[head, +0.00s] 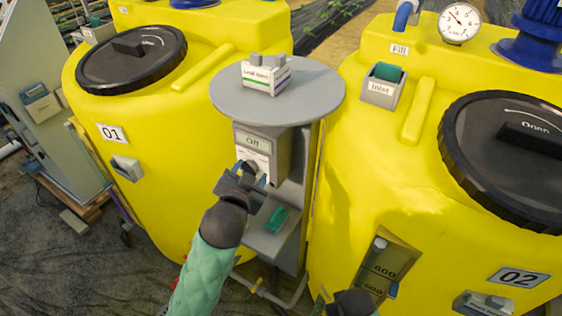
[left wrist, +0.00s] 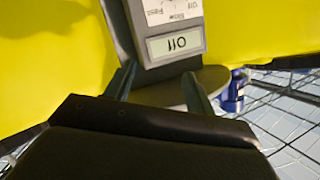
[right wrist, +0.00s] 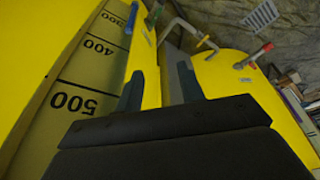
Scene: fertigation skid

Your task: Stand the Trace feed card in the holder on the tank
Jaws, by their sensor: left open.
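A small white block with coloured stripes (head: 264,78), its label seeming to read "Leaf feed", stands on the round grey table (head: 318,92) between the yellow tanks. I cannot pick out any card reading "Trace feed". Grey holders are fixed to tank 01 (head: 125,168) and tank 02 (head: 483,304); which is meant I cannot tell. My left gripper (head: 250,176) is open and empty, in front of the control box below the table. The left wrist view shows the control box (left wrist: 177,44) beyond its fingers. My right gripper (right wrist: 160,88) is open and empty beside tank 02's level scale.
A green block (head: 277,218) lies on the shelf under the control box. The Inlet box (head: 380,92) on tank 02 holds another green piece. Black lids (head: 132,58) and a gauge (head: 459,23) top the tanks. Pipes and taps (right wrist: 205,42) run low between the tanks.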

